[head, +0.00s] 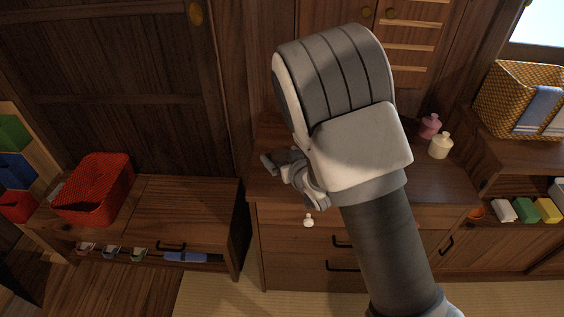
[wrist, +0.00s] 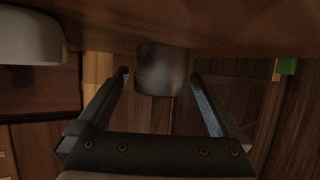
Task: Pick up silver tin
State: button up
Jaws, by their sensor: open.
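The silver tin (wrist: 162,72) shows in the wrist view as a short, dark grey metallic cylinder. It meets the wooden top (wrist: 225,28), which runs along the upper part of that view. My gripper (wrist: 160,75) is open, with one finger on each side of the tin and a visible gap at each side. I cannot tell how deep the tin sits between the fingers. In the head view my gripper (head: 272,164) is over the left part of the wooden cabinet top (head: 440,185). The tin cannot be made out there; my arm covers much of that top.
A pale rounded object (wrist: 30,38) is close by at the wrist view's upper left. A pink bottle (head: 430,126) and a cream bottle (head: 440,146) stand at the cabinet's back right. A red basket (head: 95,188) sits on the lower left bench; a wicker basket (head: 505,100) stands right.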

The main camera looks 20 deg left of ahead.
jog(key=c, duration=1.4)
jog(key=shift+r, duration=0.1)
